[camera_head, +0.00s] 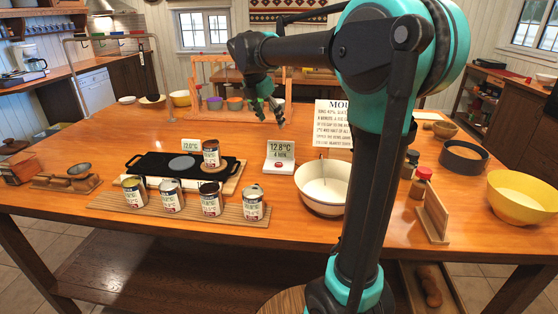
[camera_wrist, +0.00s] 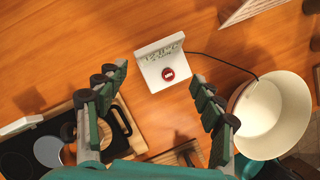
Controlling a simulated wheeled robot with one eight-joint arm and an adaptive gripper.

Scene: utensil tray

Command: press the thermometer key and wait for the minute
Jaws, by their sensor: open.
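The white thermometer (camera_head: 280,155) stands on the table and its display reads 12.8°C with "4 MIN" below. Its red key (camera_head: 279,165) is on the low front part. In the wrist view the thermometer (camera_wrist: 160,58) lies ahead between the fingers, with the red key (camera_wrist: 168,74) uncovered. A dark cable runs from it to the cream bowl (camera_wrist: 245,135), which also shows in the head view (camera_head: 313,205). My gripper (camera_head: 270,114) is open and empty, fingers pointing down above the table; in the wrist view its fingers (camera_wrist: 159,77) are spread wide.
A dark griddle (camera_head: 150,163) with one can (camera_head: 211,153) at its right end stands left of the thermometer. Several cans stand on a slatted board (camera_head: 125,206) in front. A small 12.0°C sign (camera_head: 189,145) is behind. A text placard (camera_head: 333,122) and a yellow bowl (camera_head: 522,195) are right.

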